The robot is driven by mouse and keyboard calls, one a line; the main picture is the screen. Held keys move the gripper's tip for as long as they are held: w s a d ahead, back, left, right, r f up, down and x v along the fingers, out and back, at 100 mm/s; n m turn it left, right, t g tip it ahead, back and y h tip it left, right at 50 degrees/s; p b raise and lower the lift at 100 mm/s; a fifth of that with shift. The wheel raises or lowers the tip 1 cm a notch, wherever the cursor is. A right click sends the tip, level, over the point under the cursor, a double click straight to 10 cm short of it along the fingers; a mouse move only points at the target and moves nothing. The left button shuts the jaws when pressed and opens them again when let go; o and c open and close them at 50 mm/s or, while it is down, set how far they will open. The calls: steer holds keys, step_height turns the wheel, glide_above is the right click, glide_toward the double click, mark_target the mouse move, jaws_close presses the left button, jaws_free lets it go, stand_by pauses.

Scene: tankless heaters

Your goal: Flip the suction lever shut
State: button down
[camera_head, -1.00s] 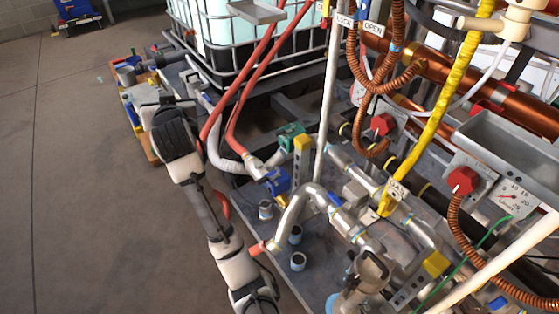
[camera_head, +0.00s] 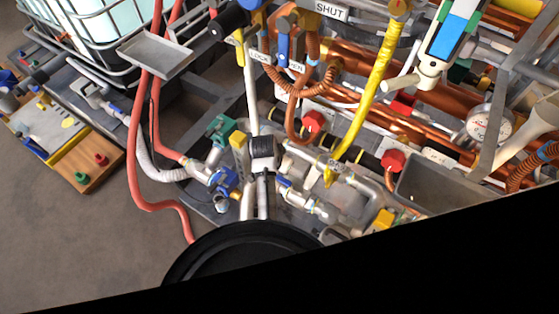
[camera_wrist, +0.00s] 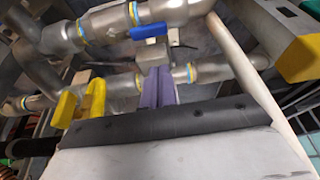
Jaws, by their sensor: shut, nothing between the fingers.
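A valve with a blue lever (camera_wrist: 150,31) shows at the top middle of the wrist view, with a pale metal body below it. The lever lies roughly along the silver pipe. No label is readable beside it, so I cannot confirm it as the suction lever. My gripper (camera_wrist: 158,88) shows as purple fingers, shut and empty, pointing up toward the valve body just below the blue lever. Contact cannot be told. In the head view, a small blue lever (camera_head: 283,183) shows on the silver pipework beside my arm; my fingertips cannot be made out there.
Silver pipes (camera_wrist: 205,72) cross close around the fingers. Yellow handles (camera_wrist: 85,103) stand at left and a yellow block (camera_wrist: 300,57) at right. In the head view, red hoses (camera_head: 148,110), a metal tray (camera_head: 155,55) and a yellow hose (camera_head: 372,95) crowd the area. Open floor (camera_head: 70,220) lies left.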

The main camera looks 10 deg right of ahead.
steer(key=shift+s+d+f, duration=0.2)
steer(key=shift+s+d, duration=0.05)
steer(key=shift+s, duration=0.1)
steer(key=x, duration=1)
steer(key=shift+s+b, duration=0.1)
steer(key=shift+b, duration=0.25)
